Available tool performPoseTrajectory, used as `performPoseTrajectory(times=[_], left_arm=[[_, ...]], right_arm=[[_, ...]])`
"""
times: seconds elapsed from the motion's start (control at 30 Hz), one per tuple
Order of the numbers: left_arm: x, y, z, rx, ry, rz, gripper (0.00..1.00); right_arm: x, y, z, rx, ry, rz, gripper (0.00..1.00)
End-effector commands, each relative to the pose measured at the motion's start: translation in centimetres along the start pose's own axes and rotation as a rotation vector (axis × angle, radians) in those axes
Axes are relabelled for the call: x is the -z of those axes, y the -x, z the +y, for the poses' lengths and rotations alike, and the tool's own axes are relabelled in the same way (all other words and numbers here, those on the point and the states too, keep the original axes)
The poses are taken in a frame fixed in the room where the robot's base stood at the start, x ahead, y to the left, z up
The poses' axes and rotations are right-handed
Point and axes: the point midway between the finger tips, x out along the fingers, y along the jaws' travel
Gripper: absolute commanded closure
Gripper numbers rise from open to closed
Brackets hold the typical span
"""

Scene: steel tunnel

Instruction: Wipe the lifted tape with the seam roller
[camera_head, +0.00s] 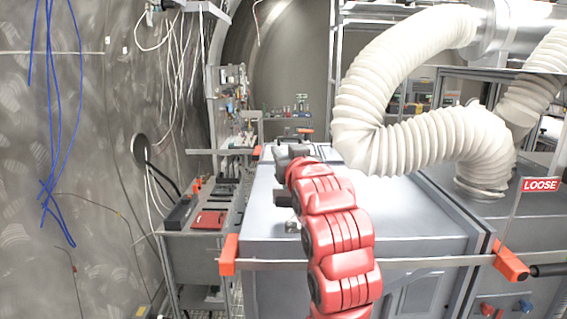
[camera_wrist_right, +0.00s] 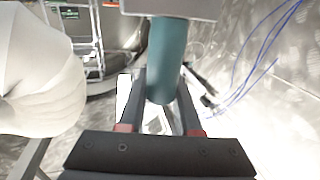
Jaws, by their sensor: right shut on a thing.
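My right arm reaches up the middle of the head view. Its dark right gripper (camera_head: 288,152) is over the far part of the pale bench top (camera_head: 400,222). In the right wrist view, the two fingers of my right gripper (camera_wrist_right: 161,92) are shut on a teal cylindrical handle (camera_wrist_right: 167,55), which I take to be the seam roller's. A grey block covers the handle's upper end, and I cannot make out a roller wheel. I cannot clearly identify the lifted tape. A red "LOOSE" tag (camera_head: 541,185) stands at the right. My left gripper is not in view.
A grey bar with orange ends (camera_head: 228,255) crosses the bench's near side. A ribbed white duct (camera_head: 420,143) arches over the bench's right side. A tool cart (camera_head: 190,240) stands at the left. Blue cables (camera_head: 50,120) hang on the wall.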

Motion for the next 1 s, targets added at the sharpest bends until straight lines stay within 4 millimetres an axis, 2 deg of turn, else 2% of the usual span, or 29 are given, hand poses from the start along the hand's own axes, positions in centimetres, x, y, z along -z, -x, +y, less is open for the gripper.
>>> performPoseTrajectory(times=[0.6, 1.0], left_arm=[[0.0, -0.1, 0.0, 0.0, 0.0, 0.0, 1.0], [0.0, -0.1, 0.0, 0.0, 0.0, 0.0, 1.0]], right_arm=[[5.5, -0.1, 0.8, -0.003, 0.001, 0.0, 1.0], [6.0, -0.1, 0.9, -0.003, 0.001, -0.002, 1.0]])
